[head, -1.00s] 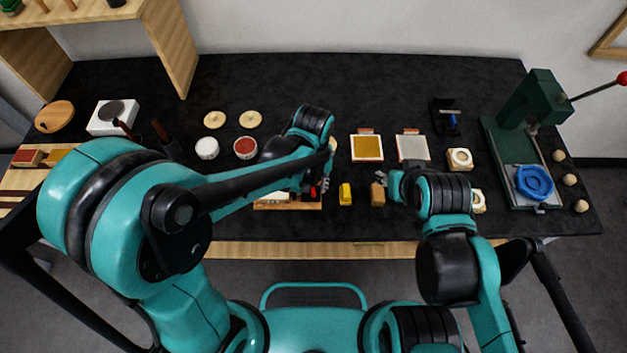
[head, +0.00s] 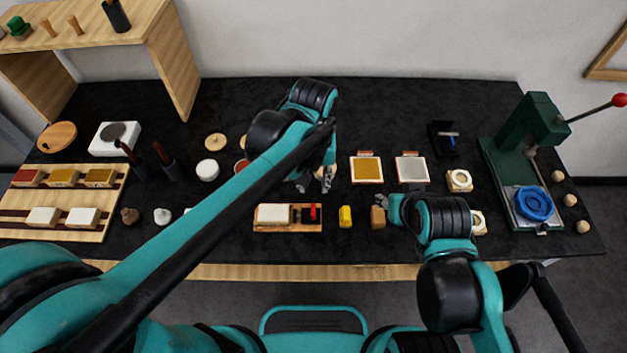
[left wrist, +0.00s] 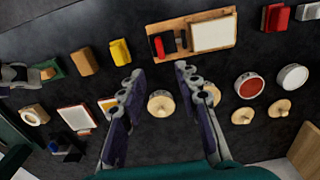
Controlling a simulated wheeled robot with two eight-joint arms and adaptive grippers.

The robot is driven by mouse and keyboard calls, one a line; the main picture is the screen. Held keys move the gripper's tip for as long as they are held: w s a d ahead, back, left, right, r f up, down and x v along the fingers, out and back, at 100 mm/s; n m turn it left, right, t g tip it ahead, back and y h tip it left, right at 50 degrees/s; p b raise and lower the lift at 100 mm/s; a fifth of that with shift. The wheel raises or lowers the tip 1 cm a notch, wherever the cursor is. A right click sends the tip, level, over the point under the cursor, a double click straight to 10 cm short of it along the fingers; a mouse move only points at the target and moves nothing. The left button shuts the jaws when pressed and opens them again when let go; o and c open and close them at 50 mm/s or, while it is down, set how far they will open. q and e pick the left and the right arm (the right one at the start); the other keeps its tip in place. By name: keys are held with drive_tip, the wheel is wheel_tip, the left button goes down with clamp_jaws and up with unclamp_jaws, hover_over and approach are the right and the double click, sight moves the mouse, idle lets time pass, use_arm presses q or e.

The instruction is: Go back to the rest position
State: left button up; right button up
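My left gripper (head: 316,184) hangs above the middle of the black table, behind the wooden tray (head: 290,228). In the left wrist view its two fingers (left wrist: 157,78) are spread apart, with nothing held between them. A round wooden piece (left wrist: 161,103) shows on the table beyond the gap. My right gripper (head: 392,210) is low at the right, close beside a brown block (head: 377,218). Its fingers are too small and covered to tell whether they are open, and contact with the block is unclear.
The tray holds a white block and a red-and-black piece. A yellow block (head: 345,217) stands right of it. Two framed pads (head: 367,169) lie behind. A green press (head: 532,125) stands at the right, and a wooden rack (head: 113,207) with blocks at the left.

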idle(0.3)
use_arm(q)
drive_tip(key=s+a+t, duration=0.2)
drive_tip(key=a+t, duration=0.1)
drive_tip(key=a, duration=0.6)
drive_tip(key=s+a+t+b, duration=0.1)
drive_tip(key=s+a+t, duration=0.2)
drive_tip(key=a, duration=0.5)
drive_tip(key=shift+a+f+t, duration=0.3)
drive_tip(key=shift+a+t, duration=0.1)
drive_tip(key=shift+t, duration=0.2)
